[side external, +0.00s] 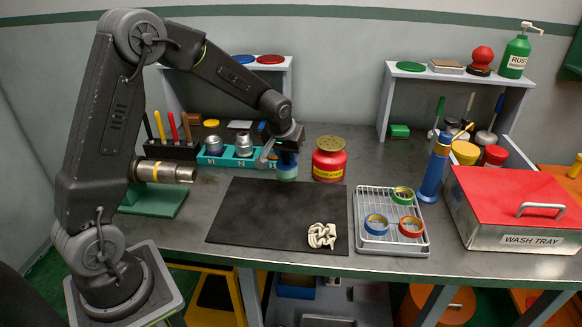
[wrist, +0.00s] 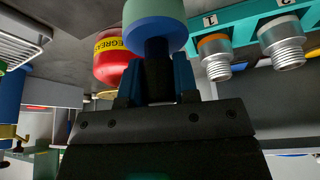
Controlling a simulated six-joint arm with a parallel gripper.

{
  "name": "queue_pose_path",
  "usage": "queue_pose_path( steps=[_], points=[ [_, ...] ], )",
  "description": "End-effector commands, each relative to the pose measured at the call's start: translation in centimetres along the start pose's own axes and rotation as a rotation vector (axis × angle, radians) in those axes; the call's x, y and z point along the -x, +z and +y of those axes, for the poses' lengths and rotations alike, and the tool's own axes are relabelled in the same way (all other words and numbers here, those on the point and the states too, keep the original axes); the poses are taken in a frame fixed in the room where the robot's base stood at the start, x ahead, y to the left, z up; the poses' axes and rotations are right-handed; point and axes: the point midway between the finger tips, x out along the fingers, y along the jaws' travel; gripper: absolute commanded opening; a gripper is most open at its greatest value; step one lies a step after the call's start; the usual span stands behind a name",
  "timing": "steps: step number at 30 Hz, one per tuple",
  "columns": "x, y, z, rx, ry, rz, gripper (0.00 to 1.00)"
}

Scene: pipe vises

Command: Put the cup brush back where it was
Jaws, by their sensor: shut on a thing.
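The cup brush (side external: 287,170) has a blue cup and a pale green lower part. In the wrist view the brush (wrist: 155,25) shows with a black stem. My gripper (wrist: 158,85) is shut on this stem, one blue-padded finger on each side. In the side view my gripper (side external: 287,142) holds the brush low above the bench, between the teal rack and the red can. The teal rack (side external: 225,161) holds two metal threaded fittings (side external: 243,148). Its right end is partly hidden by my gripper. I cannot tell whether the brush touches anything below.
The red can (side external: 329,163) stands close to the right of the brush. A black mat (side external: 265,215) with a crumpled cloth (side external: 321,236) lies in front. A wire tray (side external: 368,244) holds three tape rolls. A blue bottle (side external: 434,170) and red-lidded wash tray (side external: 512,235) stand at right.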

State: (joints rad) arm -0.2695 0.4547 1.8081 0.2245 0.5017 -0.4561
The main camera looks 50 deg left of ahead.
Motion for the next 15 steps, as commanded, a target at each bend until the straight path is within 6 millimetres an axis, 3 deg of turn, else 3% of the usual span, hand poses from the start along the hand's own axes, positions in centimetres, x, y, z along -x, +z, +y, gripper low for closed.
queue_pose_path(
  steps=[7, 15],
  points=[
    [-1.2, 0.3, 1.0, -0.001, -0.001, -0.001, 0.07],
    [-4.3, 1.7, 1.0, -0.001, 0.0, -0.002, 0.07]
  ],
)
